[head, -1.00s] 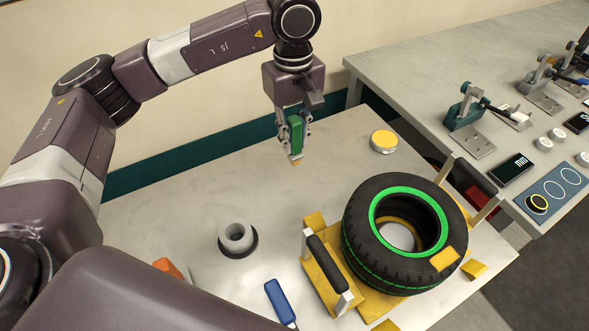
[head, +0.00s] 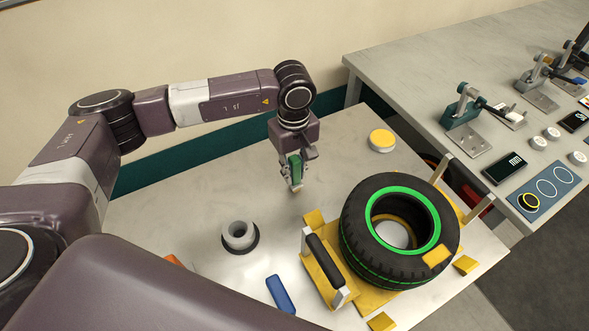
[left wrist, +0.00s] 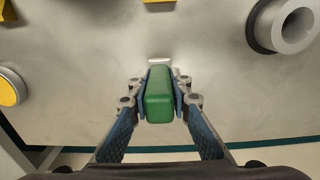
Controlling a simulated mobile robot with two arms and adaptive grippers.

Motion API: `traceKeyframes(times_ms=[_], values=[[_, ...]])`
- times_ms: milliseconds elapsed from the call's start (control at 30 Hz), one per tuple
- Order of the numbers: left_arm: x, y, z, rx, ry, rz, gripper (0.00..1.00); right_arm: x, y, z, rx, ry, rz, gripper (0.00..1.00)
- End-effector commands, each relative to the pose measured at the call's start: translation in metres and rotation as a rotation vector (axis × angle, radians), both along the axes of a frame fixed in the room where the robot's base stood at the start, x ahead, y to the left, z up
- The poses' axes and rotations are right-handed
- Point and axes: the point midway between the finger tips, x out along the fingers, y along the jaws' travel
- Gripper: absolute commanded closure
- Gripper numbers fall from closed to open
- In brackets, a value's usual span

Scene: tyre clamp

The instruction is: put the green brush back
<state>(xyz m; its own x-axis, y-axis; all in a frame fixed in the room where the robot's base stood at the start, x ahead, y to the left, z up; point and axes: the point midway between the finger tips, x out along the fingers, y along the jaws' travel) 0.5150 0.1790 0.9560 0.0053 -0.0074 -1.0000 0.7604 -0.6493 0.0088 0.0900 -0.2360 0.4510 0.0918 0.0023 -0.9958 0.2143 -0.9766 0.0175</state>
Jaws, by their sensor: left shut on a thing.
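The green brush (head: 294,169) is in my left gripper (head: 297,187), bristle end down, above the table behind the tyre. In the left wrist view the green brush (left wrist: 159,95) sits between the two fingers of the left gripper (left wrist: 159,82), which are shut on it. A pale tip shows at its far end. A grey ring-shaped holder (head: 239,236) on a dark base stands on the table to the left of and nearer than the brush; it also shows at the upper right of the left wrist view (left wrist: 289,25). My right gripper is not in view.
A black tyre with a green ring (head: 397,228) lies in a yellow clamp frame (head: 322,270). A blue-handled tool (head: 280,294) lies in front of the holder. A yellow-topped disc (head: 382,140) is behind the tyre. A second bench (head: 420,78) stands at right. Table around the brush is clear.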

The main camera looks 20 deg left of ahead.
Motion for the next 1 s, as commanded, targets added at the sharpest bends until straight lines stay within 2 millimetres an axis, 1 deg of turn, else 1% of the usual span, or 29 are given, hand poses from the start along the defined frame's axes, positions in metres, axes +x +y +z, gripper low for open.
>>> traceKeyframes(times_ms=[133,167,300,567,700,733,767,867,1000], values=[[0.0,0.0,-0.004,-0.001,-0.001,0.0,1.0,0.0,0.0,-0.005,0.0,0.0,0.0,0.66],[0.0,0.0,-0.003,0.0,0.0,0.0,0.81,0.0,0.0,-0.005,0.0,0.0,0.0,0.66],[0.0,0.0,-0.002,0.0,0.0,0.0,0.65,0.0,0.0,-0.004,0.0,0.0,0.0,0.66],[0.0,0.0,-0.002,0.0,0.0,0.0,0.64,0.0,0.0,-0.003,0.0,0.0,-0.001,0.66],[0.0,0.0,0.003,0.0,0.0,0.0,0.64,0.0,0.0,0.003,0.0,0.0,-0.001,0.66],[0.001,0.0,0.004,-0.001,-0.003,0.0,0.64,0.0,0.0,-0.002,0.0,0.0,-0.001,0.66],[0.002,0.0,0.007,-0.002,-0.005,0.0,0.64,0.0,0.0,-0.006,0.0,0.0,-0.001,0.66],[0.001,0.0,0.025,-0.001,-0.007,-0.002,0.64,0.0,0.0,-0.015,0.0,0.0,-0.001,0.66],[0.002,0.0,0.058,-0.001,-0.008,-0.001,0.64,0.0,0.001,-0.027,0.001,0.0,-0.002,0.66]])
